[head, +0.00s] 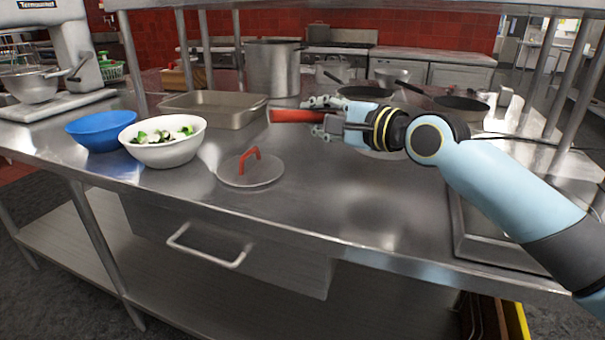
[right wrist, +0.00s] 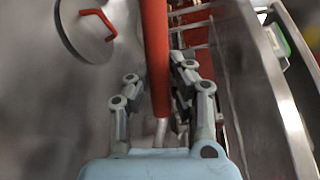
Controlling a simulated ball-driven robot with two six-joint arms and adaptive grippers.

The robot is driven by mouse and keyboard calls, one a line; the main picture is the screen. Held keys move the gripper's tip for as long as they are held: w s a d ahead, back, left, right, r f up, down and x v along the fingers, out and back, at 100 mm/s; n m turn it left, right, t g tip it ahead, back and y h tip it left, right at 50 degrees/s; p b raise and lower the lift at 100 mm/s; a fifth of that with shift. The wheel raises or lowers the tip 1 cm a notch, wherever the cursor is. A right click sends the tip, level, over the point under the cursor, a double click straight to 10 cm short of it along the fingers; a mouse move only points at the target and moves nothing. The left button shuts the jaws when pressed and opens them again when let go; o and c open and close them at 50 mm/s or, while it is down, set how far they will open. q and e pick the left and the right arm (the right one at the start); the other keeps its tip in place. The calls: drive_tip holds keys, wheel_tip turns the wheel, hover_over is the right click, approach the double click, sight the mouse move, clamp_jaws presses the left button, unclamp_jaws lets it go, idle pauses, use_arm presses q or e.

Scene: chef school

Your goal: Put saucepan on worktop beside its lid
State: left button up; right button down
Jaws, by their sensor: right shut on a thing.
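The saucepan's red handle (head: 290,115) points left out of my right gripper (head: 322,116), which is shut on it. In the right wrist view the handle (right wrist: 155,50) runs between the fingers (right wrist: 158,90). The pan body is mostly hidden by my wrist; a round grey metal edge shows just below it. I cannot tell whether the pan touches the worktop. The lid (head: 235,174), a round disc with a red loop handle, lies flat on the worktop (head: 330,205), left of and nearer than the gripper. It also shows in the right wrist view (right wrist: 80,35). My left gripper is not in view.
A white bowl of vegetables (head: 160,153) and a blue bowl (head: 95,135) stand left of the lid. A baking tray (head: 235,118), a tall pot (head: 272,68) and dark frying pans (head: 460,104) stand behind. Shelf posts rise on both sides. The front middle worktop is clear.

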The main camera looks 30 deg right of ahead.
drive_tip(key=shift+w+a+f+b, duration=0.15)
drive_tip(key=shift+a+f+b, duration=0.45)
drive_tip(key=shift+a+f, duration=1.45)
drive_tip(key=shift+w+a+f+b, duration=0.1)
drive_tip(key=shift+a+f+b, duration=0.5)
drive_tip(key=shift+a+f, duration=1.4)
drive_tip(key=shift+d+f, duration=0.15)
drive_tip(key=shift+d, duration=0.05)
drive_tip(key=shift+f, duration=0.15)
drive_tip(key=c, duration=1.7)
unclamp_jaws()
drive_tip(key=shift+f, duration=0.15)
drive_tip(key=o, duration=0.5)
drive_tip(key=shift+c, duration=0.2)
